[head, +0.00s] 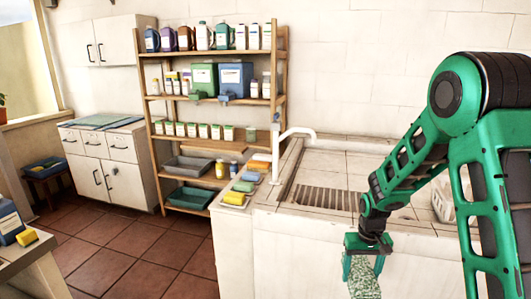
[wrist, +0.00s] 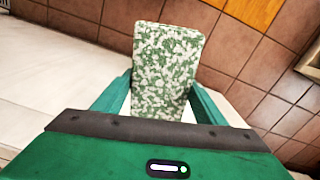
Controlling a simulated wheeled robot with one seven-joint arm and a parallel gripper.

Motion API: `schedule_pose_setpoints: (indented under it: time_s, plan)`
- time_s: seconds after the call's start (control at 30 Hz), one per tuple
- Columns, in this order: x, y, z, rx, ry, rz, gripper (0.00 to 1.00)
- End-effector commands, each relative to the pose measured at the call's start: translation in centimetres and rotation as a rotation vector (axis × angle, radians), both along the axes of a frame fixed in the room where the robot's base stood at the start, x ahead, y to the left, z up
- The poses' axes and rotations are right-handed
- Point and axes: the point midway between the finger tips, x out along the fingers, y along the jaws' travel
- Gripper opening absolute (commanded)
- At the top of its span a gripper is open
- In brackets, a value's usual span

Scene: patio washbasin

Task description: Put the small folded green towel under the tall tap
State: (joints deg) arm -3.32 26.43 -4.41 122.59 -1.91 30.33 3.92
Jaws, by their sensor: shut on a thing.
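My gripper (head: 362,248) is shut on a folded towel speckled green and white (head: 364,280). It hangs below the gripper in front of the basin counter, and the head view's bottom edge cuts it off. In the wrist view the towel (wrist: 166,55) stands out between the two green fingers, over the counter side and tiled floor. The tall white tap (head: 276,155) rises at the left edge of the basin, its spout bending right over the basin (head: 335,165). The gripper is to the right of and nearer than the tap.
Several coloured cloths or sponges, with a yellow one (head: 234,199) nearest, lie on the ledge left of the tap. A wooden shelf (head: 215,103) with bottles and bins stands behind. A pale basket (head: 442,205) sits on the counter, partly behind my arm. A slatted grate (head: 323,197) lies in the basin.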

Motion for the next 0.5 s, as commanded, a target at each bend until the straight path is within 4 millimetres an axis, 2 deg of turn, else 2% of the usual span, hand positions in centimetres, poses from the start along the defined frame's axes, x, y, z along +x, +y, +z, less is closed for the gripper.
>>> schedule_pose_setpoints:
  time_s: [0.1,0.2,0.5]
  plan:
    - [0.8,0.7,-2.0,0.003,0.002,0.037,0.36]
    - [1.3,0.9,-2.9,0.005,0.001,0.054,0.36]
    - [1.5,1.2,-3.3,0.006,-0.001,0.065,0.36]
